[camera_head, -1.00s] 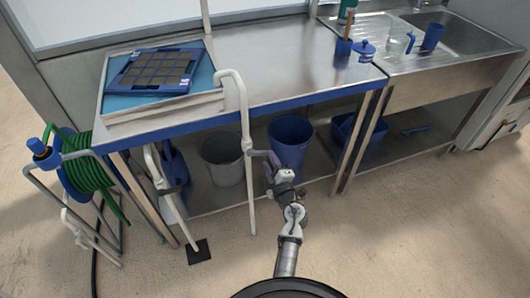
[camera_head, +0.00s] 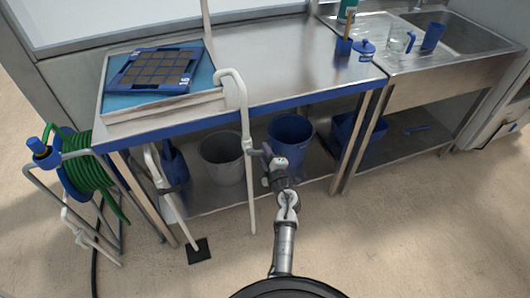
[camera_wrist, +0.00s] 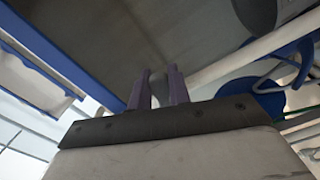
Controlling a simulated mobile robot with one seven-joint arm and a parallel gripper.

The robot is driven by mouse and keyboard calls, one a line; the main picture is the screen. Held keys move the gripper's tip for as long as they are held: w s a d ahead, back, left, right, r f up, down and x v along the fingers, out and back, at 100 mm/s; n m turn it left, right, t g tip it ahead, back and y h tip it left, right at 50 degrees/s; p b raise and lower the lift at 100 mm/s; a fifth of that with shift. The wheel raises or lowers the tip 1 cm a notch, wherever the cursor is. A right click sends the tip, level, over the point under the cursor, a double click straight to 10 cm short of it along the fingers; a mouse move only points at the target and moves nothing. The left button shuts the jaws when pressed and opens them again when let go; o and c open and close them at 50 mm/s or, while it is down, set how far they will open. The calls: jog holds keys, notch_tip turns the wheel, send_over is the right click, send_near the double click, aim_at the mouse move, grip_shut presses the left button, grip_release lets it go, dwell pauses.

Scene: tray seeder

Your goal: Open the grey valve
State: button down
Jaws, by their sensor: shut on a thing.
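The white upright pipe (camera_head: 246,115) stands in front of the metal bench and bends over at its top. The grey valve (camera_head: 248,147) is a small fitting partway up this pipe, below the bench edge. My gripper (camera_head: 265,154) reaches it from the right in the head view. In the wrist view, the two dark fingers of my gripper (camera_wrist: 157,84) are closed around a small grey piece, the valve's handle (camera_wrist: 157,90). The fingers hide much of the handle, and its exact angle is hard to tell.
The bench (camera_head: 285,70) has a blue front edge above my gripper. A grey bucket (camera_head: 222,160) and a blue bucket (camera_head: 290,140) stand on its lower shelf. A green hose reel (camera_head: 88,175) is at left.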

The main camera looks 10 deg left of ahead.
jog(key=shift+m+p, duration=0.3)
jog(key=shift+p, duration=0.25)
jog(key=shift+s+a+f+m+p, duration=0.2)
jog(key=shift+f+m+p, duration=0.1)
jog(key=shift+m+p, duration=0.8)
jog(key=shift+s+a+f+m+p, duration=0.15)
jog(key=shift+a+f+m+p, duration=0.2)
jog(key=shift+m+p, duration=0.5)
jog(key=shift+s+a+f+m+p, duration=0.15)
jog(key=shift+f+m+p, duration=0.3)
jog(key=shift+m+p, duration=0.4)
jog(key=c, duration=1.3)
grip_release()
jog(key=v, duration=1.3)
jog(key=shift+s+d, duration=0.25)
jog(key=shift+s, duration=0.1)
